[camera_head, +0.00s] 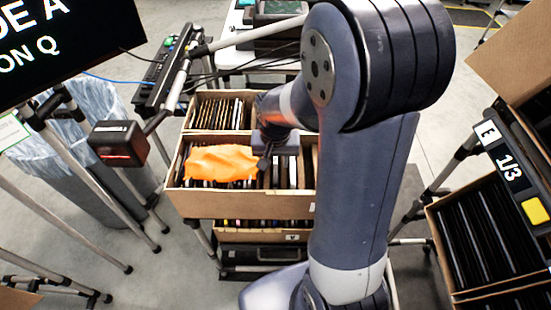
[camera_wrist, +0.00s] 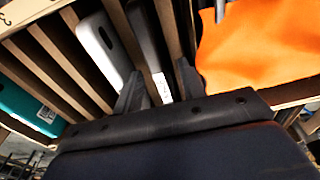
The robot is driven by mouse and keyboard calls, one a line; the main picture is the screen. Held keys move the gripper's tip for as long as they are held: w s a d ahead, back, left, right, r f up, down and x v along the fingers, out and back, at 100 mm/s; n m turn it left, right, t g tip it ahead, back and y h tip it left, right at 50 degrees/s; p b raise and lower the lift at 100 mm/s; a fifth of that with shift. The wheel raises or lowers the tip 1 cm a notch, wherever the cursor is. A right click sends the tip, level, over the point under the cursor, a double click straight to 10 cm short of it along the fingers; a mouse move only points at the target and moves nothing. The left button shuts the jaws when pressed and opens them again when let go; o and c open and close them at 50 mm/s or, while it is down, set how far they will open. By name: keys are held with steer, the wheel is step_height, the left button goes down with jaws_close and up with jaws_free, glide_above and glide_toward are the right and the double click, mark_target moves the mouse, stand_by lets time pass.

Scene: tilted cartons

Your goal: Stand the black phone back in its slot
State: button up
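My gripper (camera_wrist: 160,68) is over the front carton of phones, its two fingers apart. Between and beyond the fingers in the wrist view is a black phone (camera_wrist: 148,38), with a small white label (camera_wrist: 162,88) low on its edge. The fingers look clear of its sides. Whether this is the task's phone, and which slot is empty, I cannot tell. In the head view my gripper (camera_head: 263,162) is small and dark at the carton (camera_head: 240,205), right of the orange cloth, and my arm hides the carton's right part.
An orange cloth (camera_head: 222,163) lies over the slots; it is close to the right finger in the wrist view (camera_wrist: 255,45). A white phone (camera_wrist: 103,45) and a teal item (camera_wrist: 28,110) stand left of the fingers. More cartons (camera_head: 480,235) are at the right.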

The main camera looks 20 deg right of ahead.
step_height(320, 180, up, 11)
steer(key=s, duration=0.1)
steer(key=shift+s+a+f+p, duration=0.15)
steer(key=shift+a+p, duration=0.05)
steer(key=shift+p, duration=0.1)
stand_by(0.4)
step_height(320, 180, up, 7)
steer(key=p, duration=0.6)
steer(key=shift+f, duration=0.1)
steer(key=f+b, duration=0.2)
steer(key=f, duration=0.1)
steer(key=f+b, duration=0.2)
steer(key=f, duration=0.2)
steer(key=f+b, duration=0.2)
steer(key=f, duration=0.1)
steer(key=shift+w+d+f, duration=0.1)
steer(key=shift+w+f, duration=0.15)
steer(key=shift+f, duration=0.75)
